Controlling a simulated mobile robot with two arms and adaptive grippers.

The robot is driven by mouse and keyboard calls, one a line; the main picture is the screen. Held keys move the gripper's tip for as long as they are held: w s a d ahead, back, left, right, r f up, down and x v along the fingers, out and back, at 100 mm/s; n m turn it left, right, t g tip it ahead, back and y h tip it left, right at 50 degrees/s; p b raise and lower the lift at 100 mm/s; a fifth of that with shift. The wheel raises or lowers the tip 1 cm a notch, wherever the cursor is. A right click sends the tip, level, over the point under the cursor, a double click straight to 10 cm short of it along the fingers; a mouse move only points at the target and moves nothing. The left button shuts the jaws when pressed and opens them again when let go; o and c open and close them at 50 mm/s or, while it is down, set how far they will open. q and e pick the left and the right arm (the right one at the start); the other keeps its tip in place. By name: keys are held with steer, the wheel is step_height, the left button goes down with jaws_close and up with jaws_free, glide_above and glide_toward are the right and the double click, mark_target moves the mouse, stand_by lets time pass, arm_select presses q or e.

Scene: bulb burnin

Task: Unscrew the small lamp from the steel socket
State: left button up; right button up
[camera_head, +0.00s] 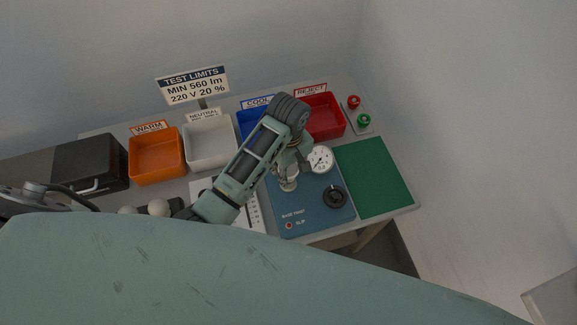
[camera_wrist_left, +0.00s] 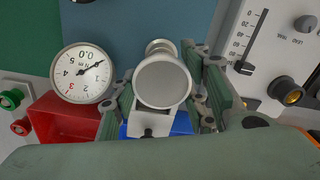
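My left gripper (camera_head: 290,168) reaches down over the blue test base (camera_head: 300,218). The steel socket (camera_head: 288,184) stands on that base just under the fingers. In the left wrist view the small lamp (camera_wrist_left: 162,84) is a pale round face seen end-on, in line with the shiny socket (camera_wrist_left: 160,46) behind it. The left gripper's fingers (camera_wrist_left: 163,92) stand close on both sides of the lamp. Whether they touch it cannot be told. In the head view the gripper hides most of the lamp. My right gripper is not in view.
A round gauge (camera_head: 320,159) and a black knob (camera_head: 335,196) sit close by on the base. Orange (camera_head: 157,174), white (camera_head: 210,160), blue (camera_head: 243,122) and red (camera_head: 326,133) bins line the back. A green mat (camera_head: 373,178) lies clear at the right.

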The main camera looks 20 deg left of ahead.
arm_select(q)
steer(key=shift+o, duration=1.4)
steer(key=shift+s+d+f, duration=0.1)
steer(key=shift+s+f, duration=0.05)
steer(key=shift+s, duration=0.05)
steer(key=shift+w, duration=0.1)
steer(key=shift+m, duration=1)
steer(key=m, duration=0.5)
steer(key=shift+a, duration=0.2)
steer(key=m, duration=0.5)
steer(key=shift+a, duration=0.1)
steer(key=m, duration=1.1)
